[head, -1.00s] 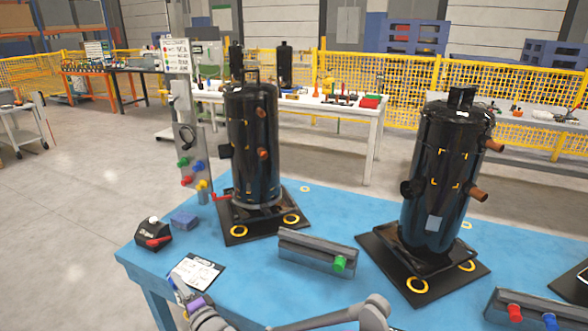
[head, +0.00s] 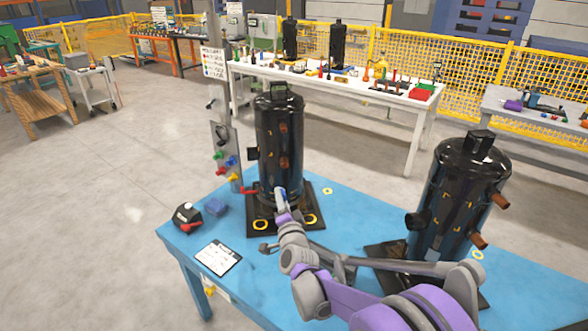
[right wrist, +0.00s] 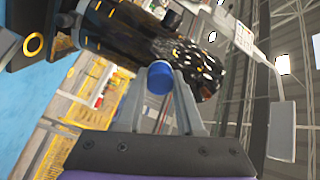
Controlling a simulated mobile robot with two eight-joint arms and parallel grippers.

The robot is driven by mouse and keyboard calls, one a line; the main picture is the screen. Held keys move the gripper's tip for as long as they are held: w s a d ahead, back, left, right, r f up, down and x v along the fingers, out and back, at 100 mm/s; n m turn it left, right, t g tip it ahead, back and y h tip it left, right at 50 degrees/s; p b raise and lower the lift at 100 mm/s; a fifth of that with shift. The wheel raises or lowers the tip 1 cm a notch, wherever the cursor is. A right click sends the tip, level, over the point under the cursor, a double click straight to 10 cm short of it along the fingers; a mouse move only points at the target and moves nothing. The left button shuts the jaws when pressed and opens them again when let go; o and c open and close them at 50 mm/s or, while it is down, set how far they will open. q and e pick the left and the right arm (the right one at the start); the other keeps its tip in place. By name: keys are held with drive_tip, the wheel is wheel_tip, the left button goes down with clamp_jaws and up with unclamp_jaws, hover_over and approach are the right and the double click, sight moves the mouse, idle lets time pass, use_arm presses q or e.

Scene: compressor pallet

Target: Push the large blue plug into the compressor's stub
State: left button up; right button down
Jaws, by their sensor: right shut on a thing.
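The near-left black compressor (head: 277,140) stands upright on a dark base plate (head: 318,208) on the blue table. The compressor body (right wrist: 140,45) fills the view just beyond the plug. I cannot tell whether plug and compressor touch. My left gripper is not in view.
A second compressor (head: 455,200) stands to the right, partly behind my arm. A panel (head: 224,150) with coloured plugs stands left of the first compressor.

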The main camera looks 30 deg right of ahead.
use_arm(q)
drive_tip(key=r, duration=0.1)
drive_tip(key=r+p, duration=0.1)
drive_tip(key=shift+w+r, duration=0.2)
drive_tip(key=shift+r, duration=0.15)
use_arm(e)
drive_tip(key=shift+h, duration=0.6)
drive_tip(key=d+r, duration=0.1)
drive_tip(key=r, duration=0.1)
drive_tip(key=d+r, duration=0.1)
drive_tip(key=shift+s+d, duration=0.25)
drive_tip(key=shift+d, duration=0.05)
use_arm(q)
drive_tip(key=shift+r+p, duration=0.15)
drive_tip(key=shift+p, duration=0.2)
use_arm(e)
drive_tip(key=x, duration=0.5)
drive_tip(key=shift+w+d, duration=0.15)
drive_tip(key=shift+w, duration=0.2)
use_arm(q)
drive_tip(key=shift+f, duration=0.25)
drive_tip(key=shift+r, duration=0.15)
use_arm(e)
drive_tip(key=shift+x, duration=1.5)
idle(0.7)
